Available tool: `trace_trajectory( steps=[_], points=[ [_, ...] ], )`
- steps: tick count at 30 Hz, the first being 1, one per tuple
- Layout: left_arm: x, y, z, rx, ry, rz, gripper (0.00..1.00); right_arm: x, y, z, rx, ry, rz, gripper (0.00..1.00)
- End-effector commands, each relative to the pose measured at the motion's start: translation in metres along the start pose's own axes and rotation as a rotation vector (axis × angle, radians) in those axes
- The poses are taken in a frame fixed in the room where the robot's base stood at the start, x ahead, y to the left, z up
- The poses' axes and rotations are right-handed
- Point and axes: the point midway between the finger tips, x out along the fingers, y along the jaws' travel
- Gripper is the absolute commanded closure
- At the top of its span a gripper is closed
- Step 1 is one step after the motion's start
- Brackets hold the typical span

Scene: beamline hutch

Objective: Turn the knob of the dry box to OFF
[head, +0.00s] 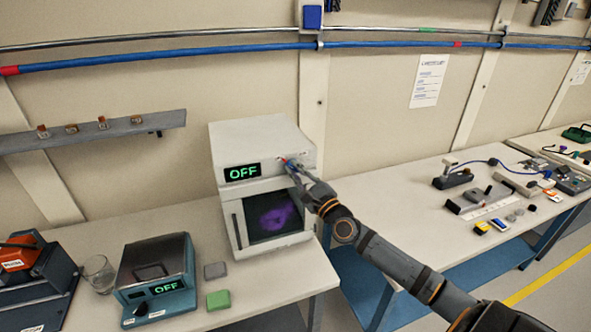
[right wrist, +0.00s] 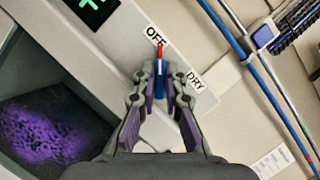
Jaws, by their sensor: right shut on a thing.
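The dry box (head: 262,133) is a white cabinet on the bench, with a dark window that glows purple. Its green display (head: 242,172) reads OFF. Its knob is blue with a red pointer (right wrist: 160,52) and sits on the front panel beside the display. In the right wrist view the pointer is at the OFF label (right wrist: 155,36); the DRY label (right wrist: 195,81) is to its right. My right gripper (head: 287,163) is at the panel, shut on the knob, with one finger on each side of it. The fingers hide part of the knob. My left gripper is not in view.
A teal device (head: 155,262) with its own OFF display stands left on the bench (head: 105,232), by a glass (head: 98,272) and grey and green blocks. Another bench (head: 395,212) at right holds several tools. A blue pipe (head: 160,56) crosses the wall.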

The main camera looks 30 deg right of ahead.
Motion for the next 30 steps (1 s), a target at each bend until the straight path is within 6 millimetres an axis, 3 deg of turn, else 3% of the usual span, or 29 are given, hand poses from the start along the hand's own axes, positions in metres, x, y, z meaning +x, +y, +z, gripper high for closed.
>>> trace_trajectory(
  steps=[12, 13, 14, 23, 30],
  points=[
    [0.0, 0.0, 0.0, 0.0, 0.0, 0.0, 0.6, -0.001, 0.002, -0.002, -0.007, 0.003, 0.007, 1.0],
    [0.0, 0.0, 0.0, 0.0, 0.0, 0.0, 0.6, -0.001, 0.002, -0.002, -0.007, 0.003, 0.007, 0.86],
    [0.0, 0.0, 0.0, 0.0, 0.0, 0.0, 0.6, -0.001, 0.002, -0.002, -0.007, 0.003, 0.007, 0.82],
    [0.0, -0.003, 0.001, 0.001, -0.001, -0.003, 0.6, -0.001, 0.001, -0.001, -0.007, 0.001, 0.004, 0.8],
    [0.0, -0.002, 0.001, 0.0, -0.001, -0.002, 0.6, -0.031, 0.003, -0.002, -0.013, 0.002, 0.013, 0.8]
  ],
)
